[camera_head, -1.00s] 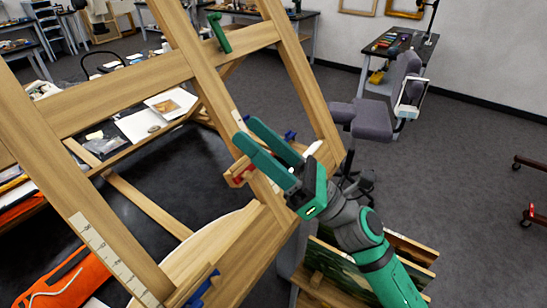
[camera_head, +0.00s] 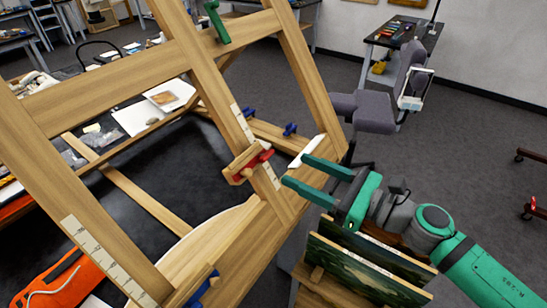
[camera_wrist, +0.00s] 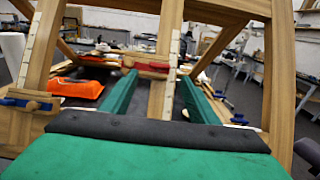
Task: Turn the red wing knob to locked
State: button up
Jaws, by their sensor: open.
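The red wing knob (camera_head: 258,160) sits on a small wooden block (camera_head: 243,165) on the easel's middle upright, beside a pale ruler strip. It also shows in the wrist view (camera_wrist: 148,66), upper middle, where it looks roughly crosswise to the upright. My green gripper (camera_head: 315,176) is open and empty, to the right of the knob and apart from it in the head view. In the wrist view its two fingers (camera_wrist: 158,92) point towards the easel, with the knob between and beyond their tips. Lock markings are too small to see.
The wooden easel (camera_head: 110,85) fills the left and middle. Blue knobs (camera_head: 289,129) and a green clamp (camera_head: 217,25) are on it. Framed paintings (camera_head: 365,265) stand below my arm.

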aim_at(265, 156)
jog(key=x, duration=0.8)
jog(key=c, duration=1.1)
